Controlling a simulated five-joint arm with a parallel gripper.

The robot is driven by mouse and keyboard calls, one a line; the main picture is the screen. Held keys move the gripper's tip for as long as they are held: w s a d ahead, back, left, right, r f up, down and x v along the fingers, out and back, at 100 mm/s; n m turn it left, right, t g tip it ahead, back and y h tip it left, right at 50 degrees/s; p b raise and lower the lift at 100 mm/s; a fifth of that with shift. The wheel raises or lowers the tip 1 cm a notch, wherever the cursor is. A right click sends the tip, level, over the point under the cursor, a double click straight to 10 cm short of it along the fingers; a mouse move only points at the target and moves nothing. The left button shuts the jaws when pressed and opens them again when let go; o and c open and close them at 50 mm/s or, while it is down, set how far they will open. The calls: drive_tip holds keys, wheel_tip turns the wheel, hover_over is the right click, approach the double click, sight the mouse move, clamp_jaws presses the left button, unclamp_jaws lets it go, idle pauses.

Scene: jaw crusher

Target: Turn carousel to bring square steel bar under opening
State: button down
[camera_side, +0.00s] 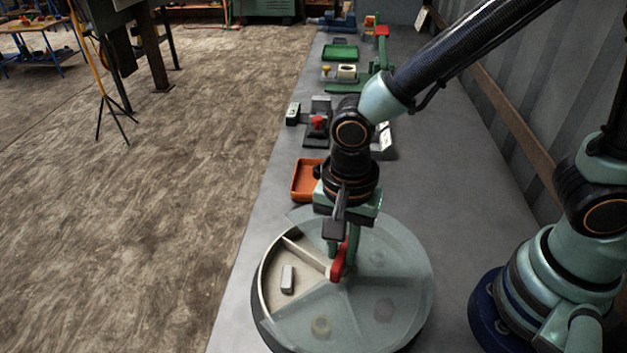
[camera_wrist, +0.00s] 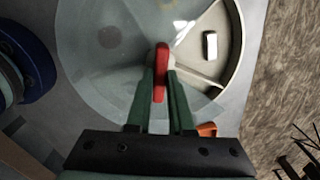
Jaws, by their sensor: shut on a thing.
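The round carousel (camera_side: 262,318) stands on the bench under a clear cover (camera_side: 395,255) with a wedge-shaped opening at its left. The square steel bar (camera_side: 288,279), a short pale grey block, lies in the compartment showing through that opening. It also shows in the wrist view (camera_wrist: 210,46) at upper right. My gripper (camera_side: 340,262) is shut on the red handle (camera_side: 338,266) near the carousel's middle; the wrist view shows the red handle (camera_wrist: 161,72) between my fingertips (camera_wrist: 160,75). Under the cover are a yellowish ring (camera_side: 321,326) and blurred darker shapes.
An orange tray (camera_side: 304,180) stands just behind the carousel. Farther back are a dark device with a red part (camera_side: 318,122), a green tray (camera_side: 340,52) and a green press-like machine (camera_side: 383,60).

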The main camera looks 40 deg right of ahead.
drive_tip(key=shift+m, duration=0.3)
idle(0.5)
drive_tip(key=c, duration=0.8)
unclamp_jaws()
drive_tip(key=shift+r, duration=0.15)
wheel_tip(320, 180, up, 12)
